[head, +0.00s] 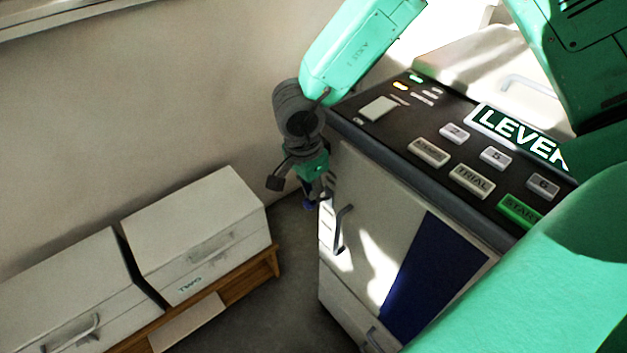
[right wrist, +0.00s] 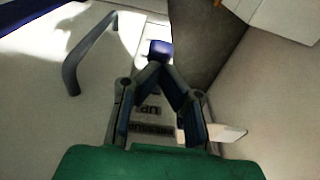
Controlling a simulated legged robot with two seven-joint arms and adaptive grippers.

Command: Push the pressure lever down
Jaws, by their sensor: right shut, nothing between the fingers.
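The pressure lever shows as a blue knob (right wrist: 160,47) just beyond my right fingertips in the right wrist view. In the head view a small blue tip (head: 308,205) shows below the gripper, at the machine's left side. My right gripper (head: 312,190) points down beside the cabinet's upper left edge. In the right wrist view its fingers (right wrist: 156,70) meet at the tips, shut and empty, close to the knob; I cannot tell whether they touch it. The lever's shaft is mostly hidden. My left gripper is not in view.
The machine's dark panel (head: 400,125) carries several buttons and a "LEVER" sign (head: 515,135). A dark cabinet handle (head: 342,228) sticks out near my right gripper and also shows in the wrist view (right wrist: 88,52). White boxes (head: 200,228) stand on a low wooden bench (head: 262,265) at left.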

